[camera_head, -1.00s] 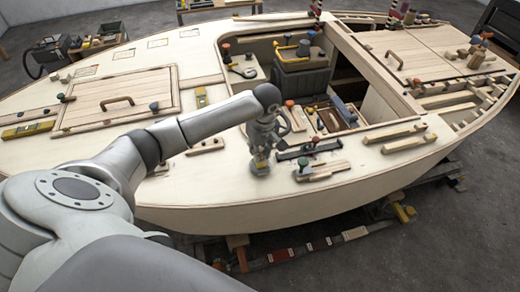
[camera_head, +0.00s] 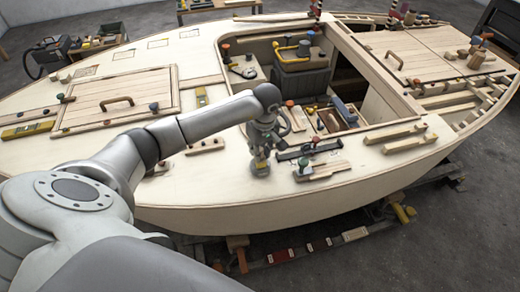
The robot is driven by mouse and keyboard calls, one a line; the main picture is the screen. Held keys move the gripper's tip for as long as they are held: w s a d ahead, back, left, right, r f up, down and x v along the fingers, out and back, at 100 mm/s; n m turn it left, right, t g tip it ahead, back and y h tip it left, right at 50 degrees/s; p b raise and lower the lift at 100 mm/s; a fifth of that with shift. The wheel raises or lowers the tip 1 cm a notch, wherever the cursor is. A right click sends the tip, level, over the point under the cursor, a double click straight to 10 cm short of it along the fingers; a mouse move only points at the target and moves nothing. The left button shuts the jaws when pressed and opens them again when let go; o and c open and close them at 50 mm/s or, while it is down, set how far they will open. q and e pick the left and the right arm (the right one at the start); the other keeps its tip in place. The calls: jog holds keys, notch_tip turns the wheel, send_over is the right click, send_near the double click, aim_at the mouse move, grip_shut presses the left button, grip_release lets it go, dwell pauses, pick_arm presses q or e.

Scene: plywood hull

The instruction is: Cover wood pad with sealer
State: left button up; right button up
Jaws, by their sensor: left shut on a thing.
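My left arm reaches in from the left over the pale plywood deck (camera_head: 215,178). My left gripper (camera_head: 261,150) points down at the near deck edge and is shut on a small greyish thing (camera_head: 260,168) that is low at the deck surface. The held thing is too small to identify, and I cannot tell whether it touches the deck. A wooden piece (camera_head: 322,171) lies just right of the gripper, with small green and red items on or beside it. I cannot tell for certain which piece is the wood pad. My right gripper is not in view.
A dark bar (camera_head: 294,153) lies close to the right of the gripper. The cockpit opening with a grey box (camera_head: 302,78) is behind it. A hatch with a handle (camera_head: 117,102) and a yellow level (camera_head: 28,129) are at left. The near deck edge left of the gripper is clear.

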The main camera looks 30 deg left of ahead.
pick_arm(q)
jog(key=shift+r+p, duration=1.95)
jog(key=shift+r, duration=1.55)
